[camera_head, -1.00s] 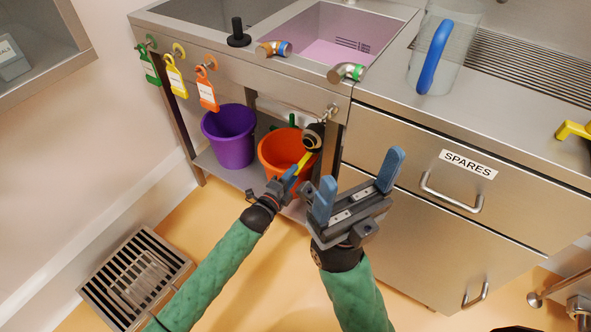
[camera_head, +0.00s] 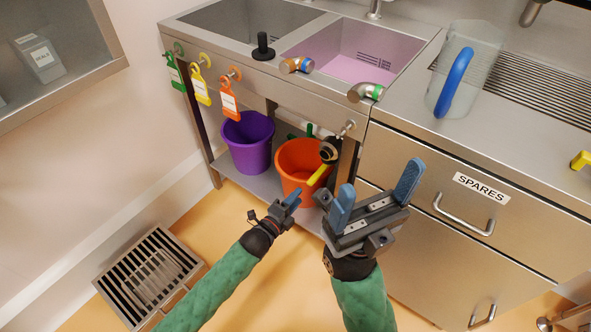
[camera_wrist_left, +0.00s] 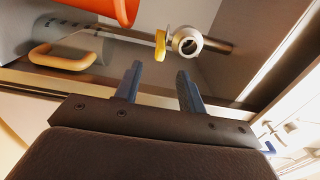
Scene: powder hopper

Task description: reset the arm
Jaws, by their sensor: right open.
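My left gripper (camera_head: 291,199) is in front of the orange bucket, below and left of a yellow valve handle (camera_head: 318,174). It is seen edge-on in the head view. In the left wrist view its two blue fingers (camera_wrist_left: 158,78) stand apart with nothing between them. The yellow handle (camera_wrist_left: 160,45) and its round pipe end (camera_wrist_left: 187,41) lie beyond the fingertips, apart from them. My right gripper (camera_head: 377,192) is open and empty in front of the steel cabinet, its blue fingers pointing up.
An orange bucket (camera_head: 297,170) and a purple bucket (camera_head: 247,140) stand on the low shelf under the sink. A clear jug with a blue handle (camera_head: 455,82) stands on the counter. A floor grate (camera_head: 150,277) lies at left. The floor between is clear.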

